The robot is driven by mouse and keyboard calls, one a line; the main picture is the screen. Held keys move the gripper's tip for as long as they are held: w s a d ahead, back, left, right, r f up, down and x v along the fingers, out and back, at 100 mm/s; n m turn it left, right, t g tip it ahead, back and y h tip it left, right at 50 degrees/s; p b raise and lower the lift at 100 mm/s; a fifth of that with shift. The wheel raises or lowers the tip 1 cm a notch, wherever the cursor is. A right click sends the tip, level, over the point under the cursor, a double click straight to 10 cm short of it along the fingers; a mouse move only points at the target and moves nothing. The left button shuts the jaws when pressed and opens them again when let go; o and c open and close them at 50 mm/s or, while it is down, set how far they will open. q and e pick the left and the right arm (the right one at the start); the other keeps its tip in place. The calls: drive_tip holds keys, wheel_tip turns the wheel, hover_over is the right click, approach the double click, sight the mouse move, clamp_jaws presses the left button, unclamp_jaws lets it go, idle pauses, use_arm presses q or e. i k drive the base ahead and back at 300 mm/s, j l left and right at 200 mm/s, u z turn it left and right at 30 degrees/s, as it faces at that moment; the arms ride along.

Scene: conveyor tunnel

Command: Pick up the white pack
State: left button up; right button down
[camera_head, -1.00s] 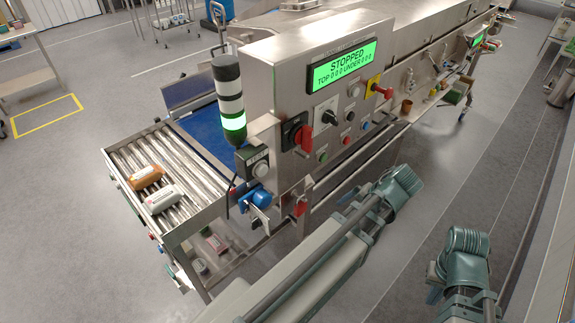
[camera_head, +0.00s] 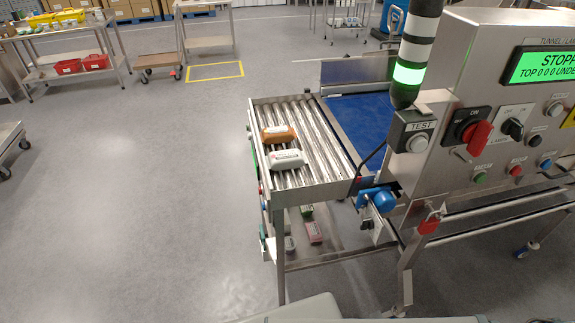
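The white pack (camera_head: 288,160) lies on the metal roller table (camera_head: 319,140), near its left front side. It has small markings on its near face. An orange-brown pack (camera_head: 279,134) lies just behind it on the same rollers. Both are in plain view. No gripper shows now; only a small part of my arm is at the bottom edge of the view.
The control panel (camera_head: 500,100) with a green display and the light tower (camera_head: 412,50) stand at the right, beside the blue belt (camera_head: 365,125).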

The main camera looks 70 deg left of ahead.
sight(277, 161)
drive_tip(key=u, duration=0.45)
drive_tip(key=j+u, duration=0.1)
drive_tip(key=u, duration=0.4)
drive_tip(key=j+u, duration=0.1)
drive_tip(key=u, duration=0.35)
drive_tip(key=k+j+u, duration=0.1)
drive_tip(key=u, duration=0.4)
drive_tip(key=j+u, duration=0.1)
drive_tip(key=u, duration=0.35)
